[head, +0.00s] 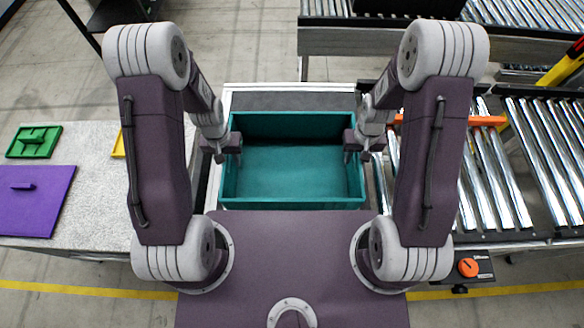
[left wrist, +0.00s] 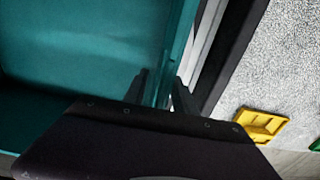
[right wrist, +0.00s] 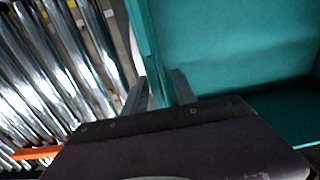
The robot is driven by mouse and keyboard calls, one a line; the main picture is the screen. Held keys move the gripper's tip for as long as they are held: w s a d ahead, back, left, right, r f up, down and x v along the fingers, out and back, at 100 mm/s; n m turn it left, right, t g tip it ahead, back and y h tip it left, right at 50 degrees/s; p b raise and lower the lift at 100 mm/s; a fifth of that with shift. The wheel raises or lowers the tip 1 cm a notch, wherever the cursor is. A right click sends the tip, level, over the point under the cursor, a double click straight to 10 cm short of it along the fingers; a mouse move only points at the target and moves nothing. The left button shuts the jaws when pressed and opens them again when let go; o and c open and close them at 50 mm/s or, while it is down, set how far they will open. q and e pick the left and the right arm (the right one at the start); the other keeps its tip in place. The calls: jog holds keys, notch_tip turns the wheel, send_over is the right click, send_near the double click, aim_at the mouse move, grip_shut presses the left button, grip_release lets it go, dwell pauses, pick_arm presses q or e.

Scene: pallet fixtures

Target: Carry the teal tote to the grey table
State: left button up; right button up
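The teal tote (head: 293,203) is an open, empty rectangular box in front of my base. It sits level over a dark, white-framed surface (head: 290,100). My left gripper (head: 236,157) is at the tote's left wall; in the left wrist view its two fingers (left wrist: 161,92) stand either side of that wall, closed on it. My right gripper (head: 351,157) is at the right wall, and in the right wrist view its fingers (right wrist: 160,92) likewise pinch that wall. The grey table (head: 95,150) is at the left, with a speckled top. The tote's underside is hidden.
On the grey table lie a purple panel (head: 35,200), a green piece (head: 34,142) and a yellow piece (head: 118,143), partly hidden by my left arm. Its middle is bare. Roller conveyors (head: 545,150) stand at the right, another (head: 340,22) at the back.

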pick_arm(q)
jog(key=shift+f, duration=0.2)
pick_arm(e)
jog(key=shift+f, duration=0.2)
pick_arm(q)
jog(key=shift+w+f, duration=0.1)
jog(key=shift+w, duration=0.05)
pick_arm(e)
jog(key=shift+w, duration=0.15)
pick_arm(q)
grip_shut()
pick_arm(e)
grip_shut()
dwell(0.7)
